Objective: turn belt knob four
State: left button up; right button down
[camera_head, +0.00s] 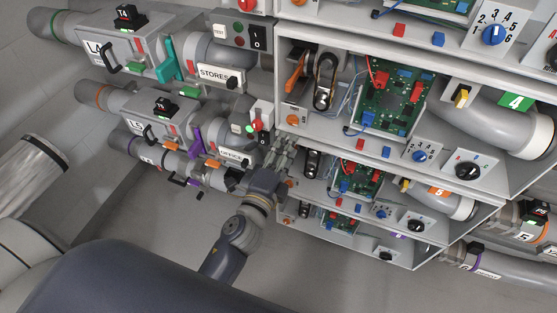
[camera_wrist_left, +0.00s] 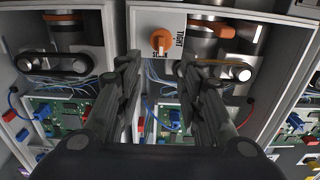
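An orange belt knob (camera_head: 292,120) sits on a light panel at the lower left of the rack bay marked with a green 4. My left gripper (camera_head: 285,145) is just below that knob, with its fingers pointing up at the rack. In the left wrist view an orange knob (camera_wrist_left: 160,41) beside a "TIGHT" label sits ahead, between the lines of the two fingertips. The left gripper there (camera_wrist_left: 158,66) is open and empty, with the fingers spread. I cannot tell whether a fingertip touches the panel. The right gripper is not in view.
The bay holds a black belt (camera_head: 325,80), an orange lever (camera_head: 295,73) and a green circuit board (camera_head: 392,95). A green 4 label (camera_head: 515,102) is at right. Pipe blowers with switches, including "STORES" (camera_head: 216,76), crowd the left. Open floor (camera_head: 180,245) lies below.

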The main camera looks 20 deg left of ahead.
pick_arm(q)
jog(key=s, duration=0.4)
jog(key=shift+s+a, duration=0.1)
jog(key=shift+s, duration=0.1)
dwell(0.3)
jog(key=s+f+n+g, duration=0.2)
jog(key=s+f+g, duration=0.1)
jog(key=f, duration=0.8)
jog(key=s+d+f+n+g, duration=0.1)
jog(key=s+f+n+g, duration=0.2)
jog(key=f, duration=0.9)
jog(key=s+f+n+g, duration=0.2)
jog(key=s+f, duration=0.2)
jog(key=f, duration=0.7)
jog(key=s+a+f+n+g, duration=0.3)
jog(key=s+f, duration=0.3)
jog(key=s, duration=0.3)
jog(key=s+a+f+n+g, duration=0.2)
jog(key=s+f+n+g, duration=0.1)
jog(key=s+f, duration=0.4)
jog(key=s+a+f+n+g, duration=0.3)
jog(key=s+f, duration=0.3)
jog(key=s, duration=0.7)
jog(key=shift+a+f+y, duration=0.3)
jog(key=shift+a+f, duration=0.05)
jog(key=shift+f, duration=0.05)
